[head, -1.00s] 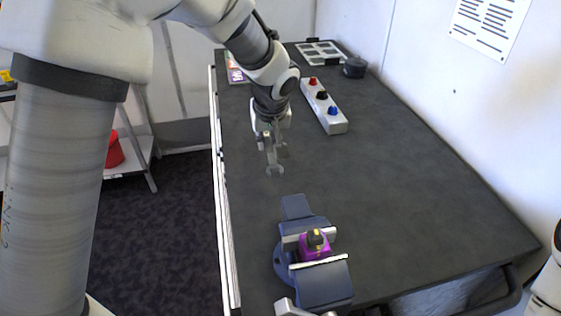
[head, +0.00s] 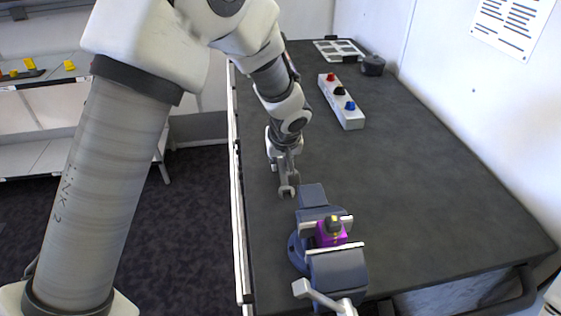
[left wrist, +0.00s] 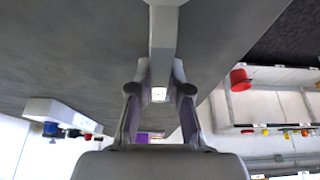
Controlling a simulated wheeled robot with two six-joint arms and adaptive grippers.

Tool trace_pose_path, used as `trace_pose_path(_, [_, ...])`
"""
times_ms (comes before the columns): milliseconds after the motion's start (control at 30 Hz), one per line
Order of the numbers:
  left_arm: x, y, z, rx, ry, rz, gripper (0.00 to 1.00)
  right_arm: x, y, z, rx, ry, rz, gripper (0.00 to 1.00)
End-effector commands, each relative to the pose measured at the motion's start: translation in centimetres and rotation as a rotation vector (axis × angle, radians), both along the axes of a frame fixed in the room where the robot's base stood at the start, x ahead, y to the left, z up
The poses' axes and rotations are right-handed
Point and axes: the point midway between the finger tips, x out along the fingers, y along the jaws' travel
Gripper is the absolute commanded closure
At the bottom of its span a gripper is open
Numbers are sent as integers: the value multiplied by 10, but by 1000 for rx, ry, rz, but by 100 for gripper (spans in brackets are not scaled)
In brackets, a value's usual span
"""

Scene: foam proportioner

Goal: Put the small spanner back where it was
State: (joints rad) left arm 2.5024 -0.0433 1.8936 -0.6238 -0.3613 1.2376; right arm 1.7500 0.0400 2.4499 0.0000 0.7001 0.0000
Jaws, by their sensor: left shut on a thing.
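The small grey spanner (head: 287,188) hangs from my left gripper (head: 285,161), its open-ended jaw pointing down toward the dark bench top. My left gripper is shut on it, just behind the blue vise (head: 338,277). In the left wrist view the spanner shows as a grey bar (left wrist: 163,40) running up from between the fingers (left wrist: 159,93). I cannot tell whether its tip touches the bench. My right gripper is out of view.
The vise holds a purple block (head: 330,238) with a black and yellow top. A button box (head: 342,103) with red, black and blue buttons lies further back, near a dark round pot (head: 373,65) and a white grid tray (head: 339,51). The bench's right side is clear.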

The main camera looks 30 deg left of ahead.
Motion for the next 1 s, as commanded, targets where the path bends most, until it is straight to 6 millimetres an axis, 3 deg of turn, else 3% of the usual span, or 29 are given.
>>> trace_pose_path(300, [0,0,-4,0,0,0,100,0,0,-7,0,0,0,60])
trace_pose_path(333, [0,0,-5,0,0,0,72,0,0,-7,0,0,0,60])
trace_pose_path(367, [0,0,-5,0,0,0,61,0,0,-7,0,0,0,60])
trace_pose_path(400, [0,0,-5,0,0,0,57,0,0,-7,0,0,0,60])
trace_pose_path(767, [0,0,2,0,0,0,57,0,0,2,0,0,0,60])
trace_pose_path(867, [0,0,17,0,0,-1,57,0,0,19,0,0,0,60])
trace_pose_path(1000, [-11,-9,46,2,-5,0,57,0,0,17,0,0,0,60])
